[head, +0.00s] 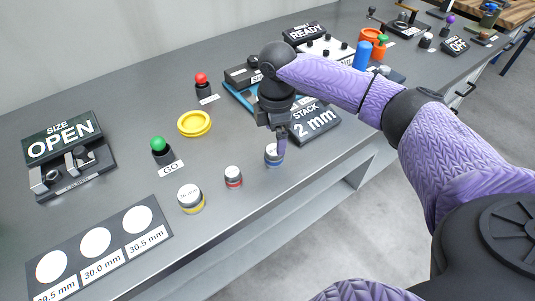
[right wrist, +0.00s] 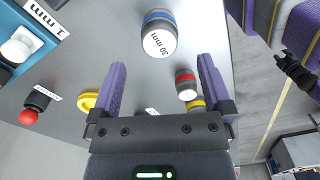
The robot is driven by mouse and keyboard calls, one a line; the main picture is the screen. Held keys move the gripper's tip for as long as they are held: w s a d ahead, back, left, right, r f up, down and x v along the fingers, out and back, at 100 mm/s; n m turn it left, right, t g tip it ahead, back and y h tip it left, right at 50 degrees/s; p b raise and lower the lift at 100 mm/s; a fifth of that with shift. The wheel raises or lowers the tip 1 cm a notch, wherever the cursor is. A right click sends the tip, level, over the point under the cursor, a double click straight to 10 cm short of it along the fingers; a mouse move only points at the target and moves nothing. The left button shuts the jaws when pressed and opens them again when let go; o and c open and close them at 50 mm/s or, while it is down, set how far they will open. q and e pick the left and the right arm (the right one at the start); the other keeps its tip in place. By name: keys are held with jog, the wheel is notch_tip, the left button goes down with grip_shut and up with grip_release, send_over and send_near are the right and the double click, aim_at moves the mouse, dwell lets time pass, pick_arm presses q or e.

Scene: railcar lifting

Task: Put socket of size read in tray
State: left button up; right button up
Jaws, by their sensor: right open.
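Three short sockets stand on the grey bench: one with a yellow band (head: 190,199), one with a red band (head: 233,177) and one with a blue band (head: 271,158). In the right wrist view the blue-banded socket (right wrist: 160,36) has "30 mm" on its top. My right gripper (head: 281,143) is open, above and beside the blue-banded socket and partly covering it. In the right wrist view that socket lies beyond the fingertips (right wrist: 162,62), with nothing between the fingers. A size display (head: 60,138) reads "OPEN". A round yellow dish (head: 195,124) lies behind the sockets. My left gripper is out of view.
A mat (head: 104,245) with white circles marked 29.5, 30.0 and 30.5 mm lies at front left. A green GO button (head: 158,145), a red button (head: 201,79) and a "STACK 2 mm" display (head: 316,122) stand nearby. The bench's front edge is close to the sockets.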

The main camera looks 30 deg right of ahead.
aim_at(274, 149)
notch_tip(274, 149, down, 5)
jog(key=shift+f+b, duration=0.2)
jog(key=shift+b, duration=0.8)
jog(key=shift+f, duration=0.35)
grip_shut()
jog(key=shift+r, duration=0.1)
